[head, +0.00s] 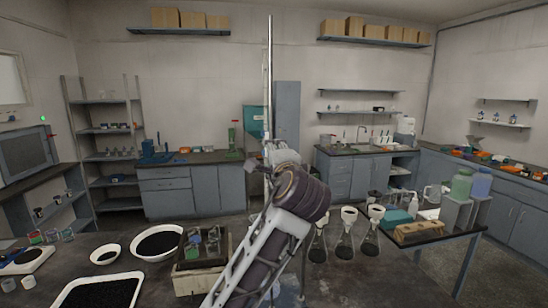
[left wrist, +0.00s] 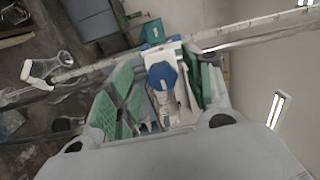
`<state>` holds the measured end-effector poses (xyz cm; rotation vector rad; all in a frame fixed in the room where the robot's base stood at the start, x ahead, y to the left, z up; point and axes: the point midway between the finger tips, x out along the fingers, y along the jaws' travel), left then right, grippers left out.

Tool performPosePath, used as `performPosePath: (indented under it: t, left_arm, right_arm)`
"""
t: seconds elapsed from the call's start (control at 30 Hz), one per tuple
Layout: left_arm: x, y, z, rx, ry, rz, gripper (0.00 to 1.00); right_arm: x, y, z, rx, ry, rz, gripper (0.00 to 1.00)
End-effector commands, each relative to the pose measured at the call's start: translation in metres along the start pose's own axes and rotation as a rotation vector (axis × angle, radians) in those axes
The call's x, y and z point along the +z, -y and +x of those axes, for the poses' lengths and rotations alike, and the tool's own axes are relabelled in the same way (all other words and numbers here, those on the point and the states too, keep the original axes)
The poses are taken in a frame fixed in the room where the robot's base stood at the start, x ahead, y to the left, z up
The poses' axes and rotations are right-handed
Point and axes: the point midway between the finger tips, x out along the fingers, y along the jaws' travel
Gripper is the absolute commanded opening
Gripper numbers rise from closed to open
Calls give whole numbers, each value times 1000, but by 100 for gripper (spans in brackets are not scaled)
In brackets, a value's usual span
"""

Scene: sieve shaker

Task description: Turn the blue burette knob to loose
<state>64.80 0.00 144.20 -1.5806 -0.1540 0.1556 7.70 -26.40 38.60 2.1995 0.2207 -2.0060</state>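The blue burette knob (left wrist: 161,75) shows in the left wrist view, round and face-on, on a white fitting. My left gripper (left wrist: 164,88) is open around it, with green finger pads on both sides and gaps between pads and knob. The graduated burette tube (left wrist: 92,69) crosses this view at a slant. In the head view the burette stands upright beside a tall metal rod (head: 270,60), and my left gripper (head: 268,158) is at its lower part. My arm hides the knob there. My right gripper is in neither view.
Several flasks with white funnels (head: 348,240) stand right of my arm. Left are a white tray (head: 66,301) of dark grains, a bowl (head: 157,242) and a wooden box (head: 195,281).

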Motion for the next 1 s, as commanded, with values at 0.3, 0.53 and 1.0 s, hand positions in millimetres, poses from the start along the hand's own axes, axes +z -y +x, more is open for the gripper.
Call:
performPosePath:
  t: [0.3,0.53,1.0]
  left_arm:
    - [0,1,-2,-2,0,0,51]
    - [-1,1,-15,-3,-1,0,51]
    - [0,0,-81,-2,-2,-1,51]
  right_arm:
    - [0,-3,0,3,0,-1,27]
    - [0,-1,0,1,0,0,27]
    - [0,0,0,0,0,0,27]
